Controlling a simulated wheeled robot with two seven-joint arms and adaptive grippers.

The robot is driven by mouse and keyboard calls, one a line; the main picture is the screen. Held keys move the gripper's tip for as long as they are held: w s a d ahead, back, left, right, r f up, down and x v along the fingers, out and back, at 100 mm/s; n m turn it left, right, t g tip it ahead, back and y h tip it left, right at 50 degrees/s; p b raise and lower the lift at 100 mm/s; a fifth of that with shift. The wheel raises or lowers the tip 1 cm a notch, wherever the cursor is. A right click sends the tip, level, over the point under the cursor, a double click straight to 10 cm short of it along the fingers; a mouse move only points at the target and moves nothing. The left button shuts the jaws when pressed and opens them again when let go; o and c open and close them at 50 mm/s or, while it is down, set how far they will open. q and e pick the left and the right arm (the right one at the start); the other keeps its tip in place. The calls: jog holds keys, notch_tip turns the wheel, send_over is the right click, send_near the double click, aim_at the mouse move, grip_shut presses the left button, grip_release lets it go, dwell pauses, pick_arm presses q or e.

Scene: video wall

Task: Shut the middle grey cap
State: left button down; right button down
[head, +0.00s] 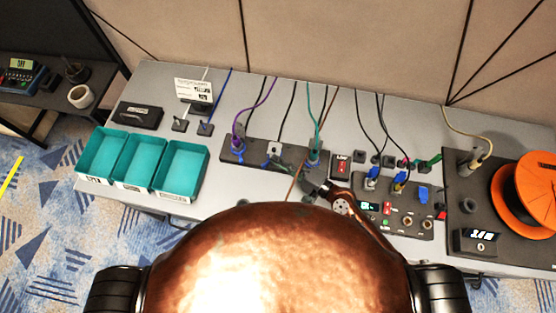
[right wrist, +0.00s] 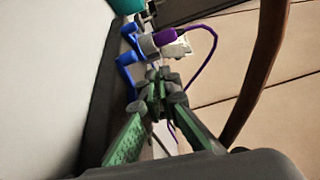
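A dark strip (head: 230,158) on the bench carries three connectors in a row. The middle one has a small pale grey cap (head: 273,148) that appears raised. The left connector (head: 239,146) has a purple cable and blue parts; the right one (head: 313,154) has a teal cable and blue parts. My right gripper (head: 281,162) reaches in from the right, just in front of the middle cap. In the right wrist view its green fingers (right wrist: 157,90) meet at the tips, with nothing clearly held. Beyond them show a purple plug (right wrist: 164,37) and blue levers (right wrist: 127,65). My left gripper is out of view.
Teal bins (head: 180,168) stand left on the bench. A box of switches and blue plugs (head: 397,205) stands close right of my right gripper, with an orange reel (head: 530,195) farther right. Loose cables hang behind the strip.

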jog(key=c, duration=2.6)
grip_release()
jog(key=o, duration=0.4)
jog(key=v, duration=1.2)
